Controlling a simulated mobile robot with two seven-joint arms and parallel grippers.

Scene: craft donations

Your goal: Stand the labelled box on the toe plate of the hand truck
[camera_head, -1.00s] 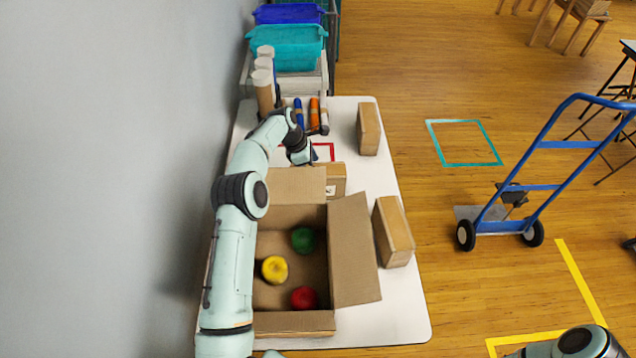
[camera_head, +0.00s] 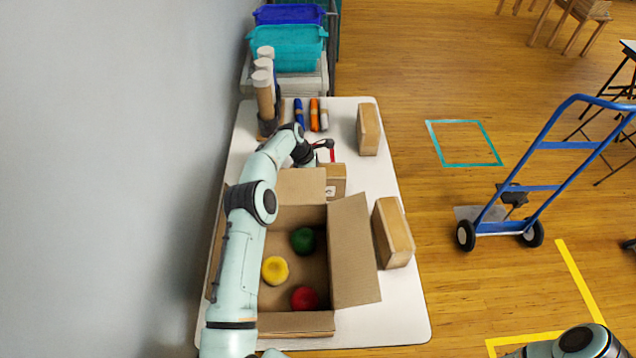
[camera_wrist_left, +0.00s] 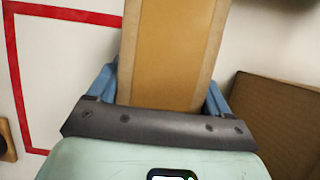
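The labelled box (camera_head: 336,180) is a small brown carton with a white label on its near face. It stands on the white table behind the large open carton. My left gripper (camera_head: 325,147) is low at the box's far side. In the left wrist view, its blue fingers lie on either side of a brown box (camera_wrist_left: 170,50), close against its edges; whether they grip is unclear. The blue hand truck (camera_head: 541,187) stands upright on the floor at the right; its grey toe plate (camera_head: 466,213) faces the table. My right gripper is out of view.
The open carton (camera_head: 355,255) holds red, yellow and green round items. Plain boxes stand along the table's right edge (camera_head: 368,130), (camera_head: 393,232). A red outline (camera_wrist_left: 20,75) marks the table. Floor between table and truck is clear.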

